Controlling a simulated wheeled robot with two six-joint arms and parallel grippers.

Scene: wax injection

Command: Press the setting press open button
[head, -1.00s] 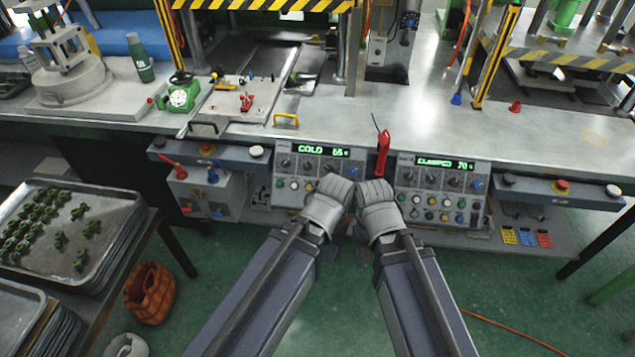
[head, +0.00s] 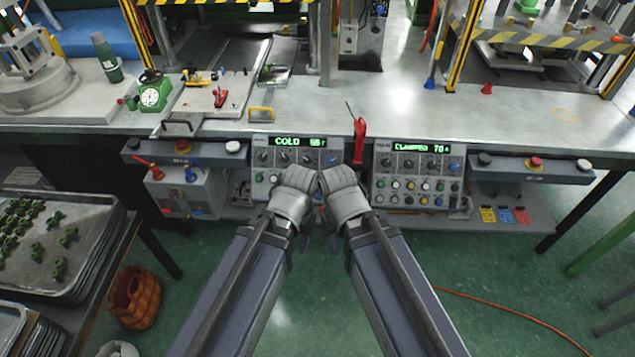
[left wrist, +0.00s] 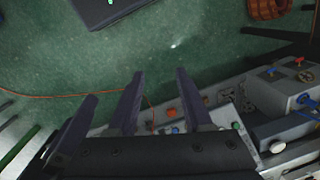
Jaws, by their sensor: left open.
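Two control panels sit under the bench edge: the left panel (head: 262,158) reads COLD with a number, and the right panel (head: 381,168) reads CLAMPED with a number. Both carry knobs and rows of coloured buttons, whose labels are too small to read. My left gripper (head: 305,238) hangs in front of the left panel's lower right. It is open and empty in the left wrist view (left wrist: 160,88). My right gripper (head: 332,240) is close beside it, between the panels. Its fingers are mostly hidden under the wrist. My wrists cover some left-panel buttons.
Boxes with red stop buttons flank the panels, at left (head: 182,148) and right (head: 535,163). A red-handled tool (head: 359,142) stands between the panels. Trays of green parts (head: 75,285) and a woven basket (head: 134,298) are at left. Floor in front is clear apart from an orange hose (head: 500,316).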

